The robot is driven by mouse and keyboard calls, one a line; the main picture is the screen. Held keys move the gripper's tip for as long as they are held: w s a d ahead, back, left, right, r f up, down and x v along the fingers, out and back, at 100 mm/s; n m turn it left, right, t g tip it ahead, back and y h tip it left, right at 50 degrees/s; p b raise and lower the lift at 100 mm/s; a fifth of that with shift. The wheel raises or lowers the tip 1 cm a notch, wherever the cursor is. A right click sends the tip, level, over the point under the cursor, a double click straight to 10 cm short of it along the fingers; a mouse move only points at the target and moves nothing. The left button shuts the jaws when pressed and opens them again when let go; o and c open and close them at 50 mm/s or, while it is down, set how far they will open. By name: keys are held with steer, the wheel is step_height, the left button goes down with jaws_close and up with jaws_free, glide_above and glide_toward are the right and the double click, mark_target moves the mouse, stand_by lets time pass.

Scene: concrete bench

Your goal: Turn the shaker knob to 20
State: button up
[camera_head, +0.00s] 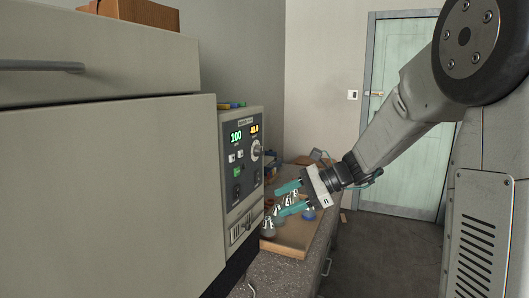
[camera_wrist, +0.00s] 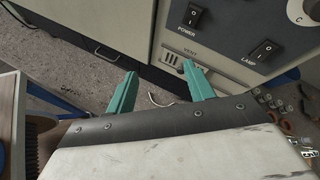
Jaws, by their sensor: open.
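The shaker's control panel (camera_head: 243,170) is on the front of the large grey machine at left. It has a green display reading 100 and an amber display that seems to read 40.0. A pale round knob (camera_head: 256,150) sits below the amber display; its pointer setting is too small to read. In the wrist view part of a pale round dial (camera_wrist: 304,10) is cut off at the upper right corner. My gripper (camera_head: 279,200) is open and empty, below and right of the knob, apart from the panel. Its teal fingers (camera_wrist: 159,69) also show in the wrist view.
A wooden tray (camera_head: 290,241) with several conical flasks (camera_head: 268,226) stands near my fingers. Power (camera_wrist: 194,15) and lamp (camera_wrist: 264,49) switches show on the panel in the wrist view. A cardboard box (camera_head: 135,12) lies on top of the machine. Floor is free before the door (camera_head: 403,110).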

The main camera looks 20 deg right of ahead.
steer(key=w+d+r+m+t, duration=0.35)
steer(key=w+d+m, duration=0.2)
steer(key=w, duration=0.25)
steer(key=m+t+y, duration=0.1)
steer(key=m+t, duration=0.3)
steer(key=m, duration=0.1)
glide_toward(263, 150)
steer(key=x, duration=0.8)
steer(key=shift+a, duration=0.35)
steer(key=c, duration=1)
